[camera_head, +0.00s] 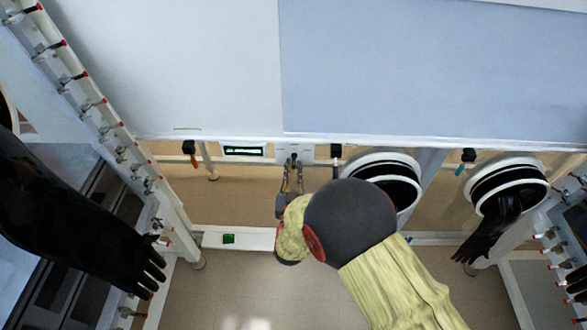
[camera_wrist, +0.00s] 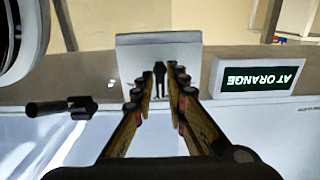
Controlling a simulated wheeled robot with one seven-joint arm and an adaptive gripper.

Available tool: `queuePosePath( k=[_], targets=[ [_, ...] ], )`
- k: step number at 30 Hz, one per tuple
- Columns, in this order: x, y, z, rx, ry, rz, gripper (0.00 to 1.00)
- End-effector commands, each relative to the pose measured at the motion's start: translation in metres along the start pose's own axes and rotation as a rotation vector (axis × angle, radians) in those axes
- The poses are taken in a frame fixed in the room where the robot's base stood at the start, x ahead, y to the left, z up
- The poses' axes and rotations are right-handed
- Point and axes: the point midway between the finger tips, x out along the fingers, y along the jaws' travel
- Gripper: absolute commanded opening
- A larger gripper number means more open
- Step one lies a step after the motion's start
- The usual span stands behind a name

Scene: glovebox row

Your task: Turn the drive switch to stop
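The drive switch is a dark upright knob (camera_wrist: 160,76) on a small pale plate (camera_wrist: 130,50), in the upper middle of the wrist view. In the head view the same plate (camera_head: 282,149) sits on the front rail, partly behind my fingers. My gripper (camera_wrist: 158,82) has its two fingers on either side of the knob, with a narrow gap showing on each side. The fingers look open and not clamped on it. In the head view my gripper (camera_head: 294,168) reaches up to the plate. The knob's exact pointing and any markings are too small to tell.
A lit display (camera_wrist: 261,77) beside the plate reads "AT ORANGE", upside down in the wrist view. A black handle (camera_wrist: 61,107) is on the plate's other side. A round glove port (camera_head: 382,165) is close to my arm. Orange (camera_head: 189,151) and teal (camera_head: 465,160) handles hang along the rail.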

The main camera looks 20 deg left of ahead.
Motion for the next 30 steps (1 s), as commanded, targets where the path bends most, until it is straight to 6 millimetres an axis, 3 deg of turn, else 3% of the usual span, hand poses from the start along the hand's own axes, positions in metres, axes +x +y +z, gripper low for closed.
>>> queuePosePath(
  k=[6, 17, 30],
  targets=[
    [0.001, 0.000, -0.001, 0.001, 0.002, 0.000, 0.27],
    [-0.005, -0.001, -0.002, 0.001, 0.003, 0.000, 0.27],
    [-0.086, -0.002, -0.001, 0.000, 0.002, -0.004, 0.27]
  ],
)
